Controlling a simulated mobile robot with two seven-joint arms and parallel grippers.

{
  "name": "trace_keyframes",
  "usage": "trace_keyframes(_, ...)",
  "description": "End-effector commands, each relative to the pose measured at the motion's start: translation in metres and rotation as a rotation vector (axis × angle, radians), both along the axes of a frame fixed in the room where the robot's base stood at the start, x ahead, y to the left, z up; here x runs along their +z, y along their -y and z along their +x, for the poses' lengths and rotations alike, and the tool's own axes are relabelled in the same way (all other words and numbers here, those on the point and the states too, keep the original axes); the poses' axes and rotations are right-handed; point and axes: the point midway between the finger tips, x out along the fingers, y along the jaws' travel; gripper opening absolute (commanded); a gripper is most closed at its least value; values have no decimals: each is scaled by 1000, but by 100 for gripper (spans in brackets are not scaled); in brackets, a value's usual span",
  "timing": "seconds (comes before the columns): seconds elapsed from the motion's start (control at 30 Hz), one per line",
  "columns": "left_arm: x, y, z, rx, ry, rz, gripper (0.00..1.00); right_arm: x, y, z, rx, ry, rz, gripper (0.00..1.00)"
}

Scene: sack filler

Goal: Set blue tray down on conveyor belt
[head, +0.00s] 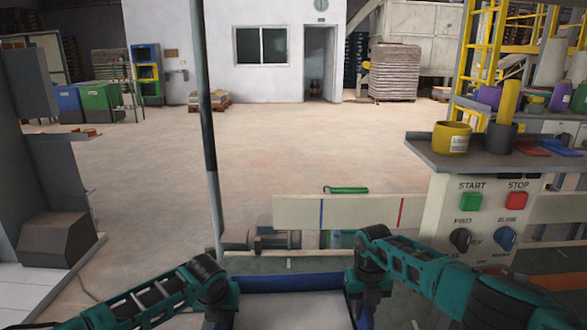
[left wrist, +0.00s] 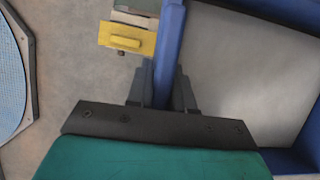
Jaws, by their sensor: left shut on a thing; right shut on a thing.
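The blue tray (head: 290,283) shows at the bottom of the head view, with a blue rim and a pale inside; its near part is cut off. My left gripper (head: 222,308) is at its left side and my right gripper (head: 360,300) at its right side. In the left wrist view, my left gripper (left wrist: 163,92) is shut on the tray's blue side wall (left wrist: 168,45). The right fingertips are hard to make out. A dull green strip, which looks like the conveyor belt (head: 285,264), lies just beyond the tray. I cannot tell whether the tray touches it.
A cream panel (head: 350,211) with blue and red marks stands behind the belt. A control box (head: 478,225) with start and stop buttons stands at right, below a shelf holding a yellow pot (head: 451,138). A dark pole (head: 208,120) rises at left. A yellow part (left wrist: 127,38) is near my left gripper.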

Motion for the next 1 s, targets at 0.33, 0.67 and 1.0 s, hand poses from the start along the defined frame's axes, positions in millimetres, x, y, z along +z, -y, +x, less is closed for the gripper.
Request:
trace_keyframes(0.33, 1, -2, 3, 2, 0, 2, 0, 1, 1, 3, 0, 4, -2, 0)
trace_keyframes(0.67, 0, -2, -7, 2, -1, 4, 0, 1, 2, -4, -1, 6, -2, 0)
trace_keyframes(1.0, 0, -1, -20, 0, -2, 2, 0, 1, 2, -18, -2, 6, -2, 0)
